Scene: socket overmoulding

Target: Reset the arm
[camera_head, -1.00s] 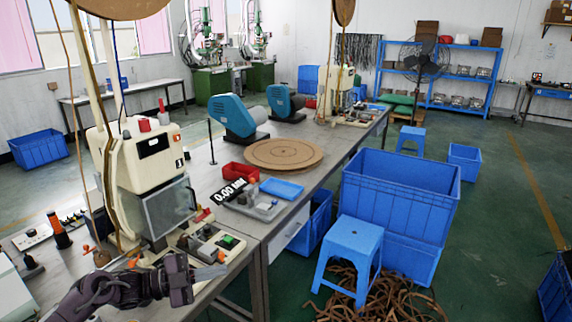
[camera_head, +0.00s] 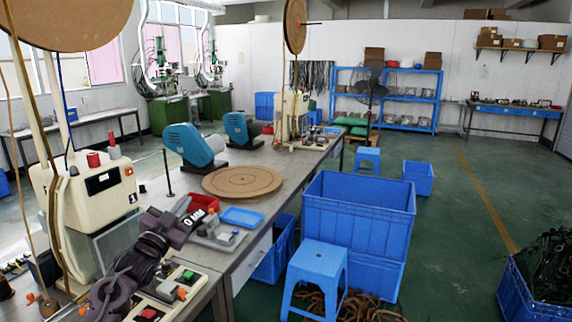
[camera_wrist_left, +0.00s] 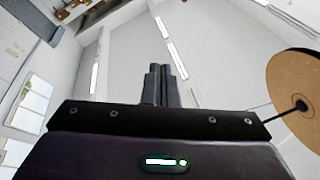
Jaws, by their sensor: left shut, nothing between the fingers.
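My left arm comes in at the bottom left of the head view. Its dark gripper (camera_head: 176,236) is raised over the front of the bench, in front of the cream machine (camera_head: 85,200) and by the small grey gauge with the 0.00 MM display (camera_head: 197,218). In the left wrist view the two fingers (camera_wrist_left: 165,84) are together and point upward, with nothing between them. Behind them are the ceiling and lights. My right gripper is in neither view.
A control box with buttons (camera_head: 165,295) lies just below the arm. A round brown disc (camera_head: 242,181), red tray (camera_head: 203,202) and blue tray (camera_head: 243,217) lie on the bench. A blue stool (camera_head: 317,270) and large blue crate (camera_head: 358,215) stand right of it.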

